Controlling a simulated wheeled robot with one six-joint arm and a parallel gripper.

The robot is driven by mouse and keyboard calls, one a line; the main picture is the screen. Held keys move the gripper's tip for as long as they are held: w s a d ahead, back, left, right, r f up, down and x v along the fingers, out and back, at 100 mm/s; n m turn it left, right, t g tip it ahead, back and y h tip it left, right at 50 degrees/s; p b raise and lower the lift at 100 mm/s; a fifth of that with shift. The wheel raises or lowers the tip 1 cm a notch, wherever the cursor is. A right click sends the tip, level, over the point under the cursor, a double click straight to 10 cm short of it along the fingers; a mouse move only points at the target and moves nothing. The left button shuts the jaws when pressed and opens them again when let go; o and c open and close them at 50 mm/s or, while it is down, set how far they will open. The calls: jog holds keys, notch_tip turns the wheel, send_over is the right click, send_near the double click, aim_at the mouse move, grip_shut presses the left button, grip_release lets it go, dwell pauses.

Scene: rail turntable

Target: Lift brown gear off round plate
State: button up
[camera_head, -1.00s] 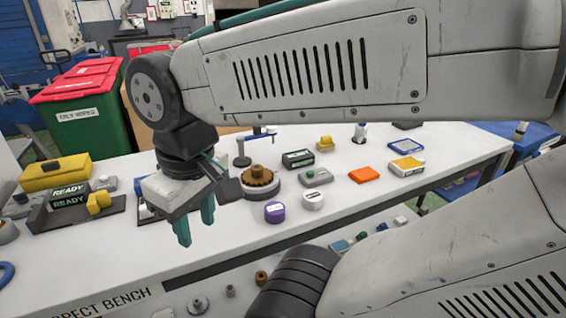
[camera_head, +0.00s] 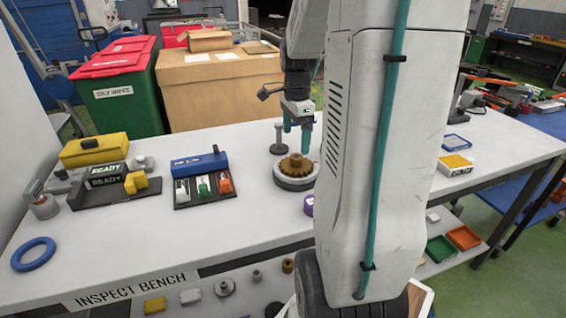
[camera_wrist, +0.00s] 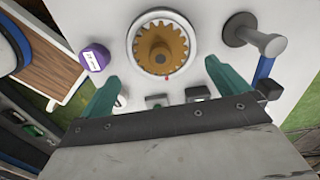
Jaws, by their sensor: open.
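The brown gear (camera_head: 296,164) lies on the round plate (camera_head: 294,184), a pale disc with a dark band on the white bench. In the wrist view the gear (camera_wrist: 174,44) shows its teeth and central hub inside the rim of the round plate (camera_wrist: 136,58). My gripper (camera_head: 297,132) points down just above and behind the gear in the head view. In the wrist view my gripper (camera_wrist: 163,82) has its two teal fingers wide apart with nothing between them, and the gear lies beyond the fingertips. My gripper is not touching the gear.
A grey post on a round base (camera_head: 279,140) stands close beside the plate. A purple puck (camera_wrist: 94,57) is near the plate's other side. A blue-topped tray (camera_head: 203,180) with coloured parts is left. My arm hides much of the right bench.

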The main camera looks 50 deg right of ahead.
aim_at(296, 156)
notch_tip(296, 156, down, 8)
jog(key=shift+s+d+f, duration=0.1)
jog(key=shift+d, duration=0.05)
dwell(0.3)
jog(key=c, duration=1)
jog(key=shift+c, duration=0.6)
jog(key=shift+r, duration=0.2)
